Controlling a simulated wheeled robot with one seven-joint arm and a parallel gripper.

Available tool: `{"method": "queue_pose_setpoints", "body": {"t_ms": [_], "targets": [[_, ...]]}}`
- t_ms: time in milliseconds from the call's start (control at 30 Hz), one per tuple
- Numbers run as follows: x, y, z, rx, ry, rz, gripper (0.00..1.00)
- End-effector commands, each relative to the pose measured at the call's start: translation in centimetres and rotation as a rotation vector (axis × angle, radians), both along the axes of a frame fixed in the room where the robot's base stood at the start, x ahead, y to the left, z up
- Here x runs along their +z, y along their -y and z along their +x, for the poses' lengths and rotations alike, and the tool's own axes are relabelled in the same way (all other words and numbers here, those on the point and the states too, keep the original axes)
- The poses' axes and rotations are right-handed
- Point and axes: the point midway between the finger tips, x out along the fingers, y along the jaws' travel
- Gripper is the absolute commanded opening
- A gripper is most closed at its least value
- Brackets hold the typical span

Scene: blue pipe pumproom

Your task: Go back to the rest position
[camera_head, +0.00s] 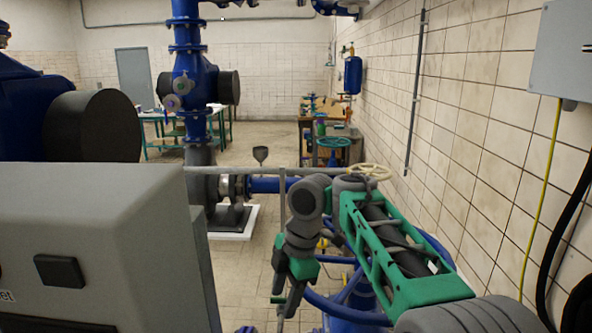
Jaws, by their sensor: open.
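A cream handwheel (364,171) stands just behind the arm, and a teal handwheel (333,142) farther back. A large blue pipe (187,60) rises at left. The tiled wall (470,120) bounds the right. Open floor (262,215) shows in the middle.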

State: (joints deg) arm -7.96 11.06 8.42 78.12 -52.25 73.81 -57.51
Motion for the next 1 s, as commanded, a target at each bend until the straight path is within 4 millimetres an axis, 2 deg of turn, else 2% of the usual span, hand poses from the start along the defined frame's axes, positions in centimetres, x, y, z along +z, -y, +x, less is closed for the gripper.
{"method": "queue_pose_setpoints", "body": {"t_ms": [100, 167, 200, 233, 300, 333, 433, 500, 533, 700, 800, 1000], "targets": [[-6.0, 0.5, -0.8, -0.630, -0.191, 0.022, 0.49], [-8.8, 1.9, -2.1, -1.011, -0.266, 0.014, 0.49], [-10.3, 3.5, -3.3, -1.249, -0.290, 0.008, 0.49], [-11.2, 4.9, -4.3, -1.398, -0.296, 0.003, 0.49], [-12.8, 8.4, -7.2, -1.670, -0.278, -0.009, 0.49], [-13.4, 9.9, -8.6, -1.752, -0.260, -0.016, 0.49], [-14.5, 14.5, -13.8, -1.909, -0.189, -0.036, 0.49], [-14.4, 16.1, -16.4, -1.960, -0.157, -0.024, 0.49], [-14.1, 16.4, -17.0, -1.968, -0.147, -0.006, 0.49], [-9.9, 17.2, -16.3, -1.989, -0.056, 0.152, 0.49], [-9.1, 17.6, -16.2, -1.998, -0.038, 0.181, 0.49], [-9.1, 17.6, -16.2, -1.998, -0.038, 0.181, 0.49]]}}
